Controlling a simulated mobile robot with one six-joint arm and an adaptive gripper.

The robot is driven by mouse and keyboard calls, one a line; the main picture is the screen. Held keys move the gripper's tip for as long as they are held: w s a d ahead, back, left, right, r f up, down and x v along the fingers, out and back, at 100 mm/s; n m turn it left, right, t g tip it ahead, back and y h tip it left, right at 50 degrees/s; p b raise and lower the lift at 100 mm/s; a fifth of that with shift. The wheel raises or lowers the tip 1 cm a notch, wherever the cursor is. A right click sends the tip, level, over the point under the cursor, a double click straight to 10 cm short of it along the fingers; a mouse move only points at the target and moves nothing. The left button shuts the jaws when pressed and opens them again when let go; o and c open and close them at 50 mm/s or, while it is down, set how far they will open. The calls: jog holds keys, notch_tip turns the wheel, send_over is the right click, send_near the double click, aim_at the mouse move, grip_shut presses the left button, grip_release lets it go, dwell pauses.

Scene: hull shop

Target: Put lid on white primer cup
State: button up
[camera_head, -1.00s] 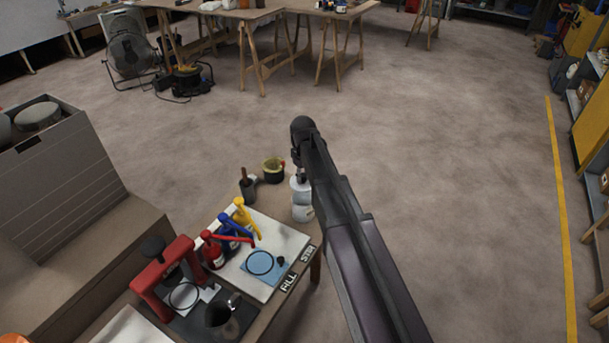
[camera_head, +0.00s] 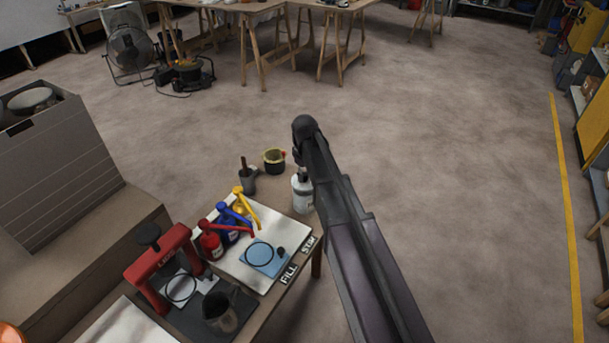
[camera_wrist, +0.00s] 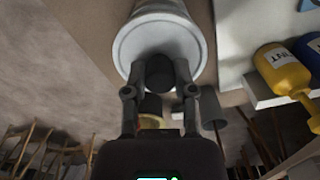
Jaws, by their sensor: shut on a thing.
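The white primer cup (camera_head: 303,198) stands at the table's far right corner, partly hidden behind my arm in the head view. In the wrist view its pale body (camera_wrist: 160,10) shows beyond the round white lid (camera_wrist: 133,52). The lid has a raised rim and a dark knob at its middle. My gripper (camera_wrist: 160,75) is shut on this knob, one finger on each side. The lid lies over the cup, lined up with it; I cannot tell whether it is fully seated. My fingertips are mostly hidden in the head view.
A brush pot (camera_head: 248,182) and a tape roll (camera_head: 274,160) are near the cup. A red press (camera_head: 160,265) is at the front left. The floor right of the table is clear.

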jog(key=shift+f+b, duration=0.75)
jog(key=shift+f, duration=0.25)
jog(key=shift+f, duration=0.2)
dwell(1.6)
jog(key=o, duration=0.8)
jog(key=shift+o, duration=0.2)
jog(key=o, duration=0.4)
jog(key=shift+c, duration=0.2)
jog(key=shift+r, duration=0.15)
jog(key=shift+r+p, duration=3.35)
jog(key=shift+r, duration=0.05)
